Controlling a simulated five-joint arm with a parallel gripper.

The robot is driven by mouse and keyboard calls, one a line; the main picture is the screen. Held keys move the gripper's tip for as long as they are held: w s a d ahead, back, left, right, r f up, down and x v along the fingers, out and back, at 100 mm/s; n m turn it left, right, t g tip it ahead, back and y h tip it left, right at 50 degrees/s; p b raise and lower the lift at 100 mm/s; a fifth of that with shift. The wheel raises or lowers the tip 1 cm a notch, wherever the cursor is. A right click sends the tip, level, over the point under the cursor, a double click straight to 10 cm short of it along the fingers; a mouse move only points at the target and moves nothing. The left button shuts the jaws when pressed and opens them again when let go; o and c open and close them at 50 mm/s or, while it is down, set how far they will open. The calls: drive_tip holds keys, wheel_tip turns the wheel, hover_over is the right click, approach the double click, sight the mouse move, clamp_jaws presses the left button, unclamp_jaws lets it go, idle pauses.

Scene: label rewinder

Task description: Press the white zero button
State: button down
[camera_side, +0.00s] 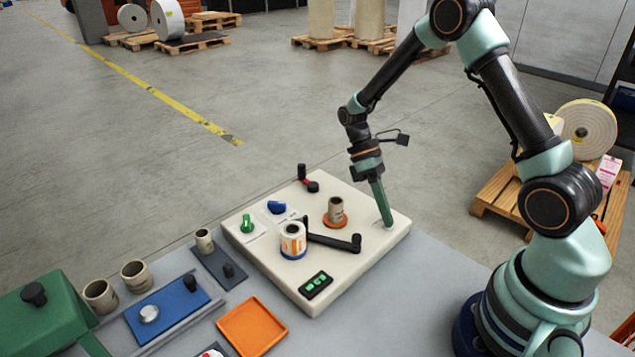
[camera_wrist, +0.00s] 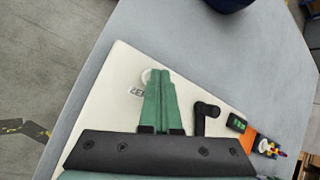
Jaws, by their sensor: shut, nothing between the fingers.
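The white zero button (camera_wrist: 147,76) shows in the wrist view as a pale disc on the cream panel (camera_wrist: 121,62), next to a partly covered label reading "ZER" (camera_wrist: 136,91). My gripper (camera_wrist: 161,74) is shut and empty, its green fingers pointing at the button and hiding its right part. In the side view my gripper (camera_side: 389,224) reaches down, slightly tilted, to the right corner of the panel (camera_side: 325,272). There the fingertips hide most of the button. I cannot tell whether they touch it or whether it is pressed down.
The panel also carries a black crank (camera_side: 335,241), a label roll (camera_side: 293,240), a cardboard core on an orange base (camera_side: 336,212), a green knob (camera_side: 247,223), a blue knob (camera_side: 277,207), a red-and-black lever (camera_side: 307,182) and a green display (camera_side: 316,284). An orange tray (camera_side: 252,327) lies in front.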

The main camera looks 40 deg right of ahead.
drive_tip(key=shift+r, duration=1)
drive_tip(key=shift+r, duration=2.5)
